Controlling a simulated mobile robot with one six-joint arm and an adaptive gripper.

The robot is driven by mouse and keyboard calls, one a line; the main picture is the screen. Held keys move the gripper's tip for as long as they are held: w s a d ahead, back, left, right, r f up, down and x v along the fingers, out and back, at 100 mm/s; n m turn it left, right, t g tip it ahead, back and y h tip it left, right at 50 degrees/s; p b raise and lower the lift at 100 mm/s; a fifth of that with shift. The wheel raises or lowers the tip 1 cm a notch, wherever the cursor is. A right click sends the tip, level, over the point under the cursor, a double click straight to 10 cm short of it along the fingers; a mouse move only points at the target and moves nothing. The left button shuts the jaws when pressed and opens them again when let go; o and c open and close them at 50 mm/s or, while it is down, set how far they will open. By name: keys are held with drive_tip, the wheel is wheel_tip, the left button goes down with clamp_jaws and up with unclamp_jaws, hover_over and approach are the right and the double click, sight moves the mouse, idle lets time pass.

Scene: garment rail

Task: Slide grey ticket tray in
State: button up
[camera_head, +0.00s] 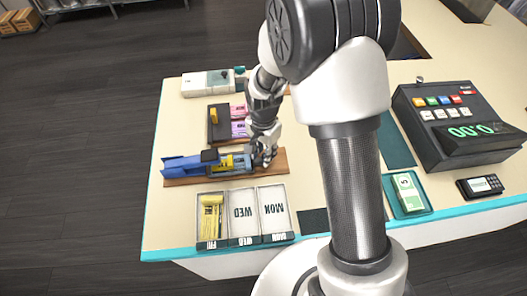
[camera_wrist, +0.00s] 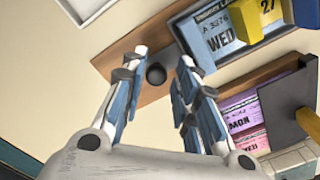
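The grey ticket tray (camera_wrist: 201,68) lies on a brown wooden board (camera_wrist: 118,56). It holds a pale blue ticket (camera_wrist: 218,32) marked WED, with a yellow part over it. A black round knob (camera_wrist: 156,74) shows at its near end; whether the two join is unclear. In the head view, a blue press-like device (camera_head: 184,165) stands on the board, left of the tray's end. My gripper (camera_wrist: 158,66) is open, with its fingers on either side of the knob, apparently not touching it. In the head view my gripper (camera_head: 264,158) is at the board's right part and hides some of it.
A dark tray (camera_head: 213,133) with pink and purple tickets stands behind the board. A white bin (camera_head: 197,228) with FRI, WED and MON compartments is in front. A till (camera_head: 450,135), banknote tray (camera_head: 407,207) and card reader (camera_head: 481,186) stand right.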

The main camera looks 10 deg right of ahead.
wheel_tip(320, 180, up, 12)
idle(0.4)
idle(0.4)
drive_tip(key=s+d+r+n+t+b, duration=0.15)
drive_tip(key=s+d+r+n, duration=0.3)
drive_tip(key=s+r, duration=0.55)
drive_tip(key=s+d+r+n+t, duration=0.1)
drive_tip(key=s+n, duration=0.1)
drive_tip(key=s, duration=0.3)
drive_tip(key=s+d+r+n+t+b, duration=0.1)
drive_tip(key=s+d+n+t, duration=0.1)
drive_tip(key=s, duration=0.4)
drive_tip(key=shift+s+d, duration=0.2)
drive_tip(key=shift+d, duration=0.05)
drive_tip(key=shift+r+n, duration=0.1)
drive_tip(key=shift+n, duration=0.15)
drive_tip(key=shift+c, duration=0.4)
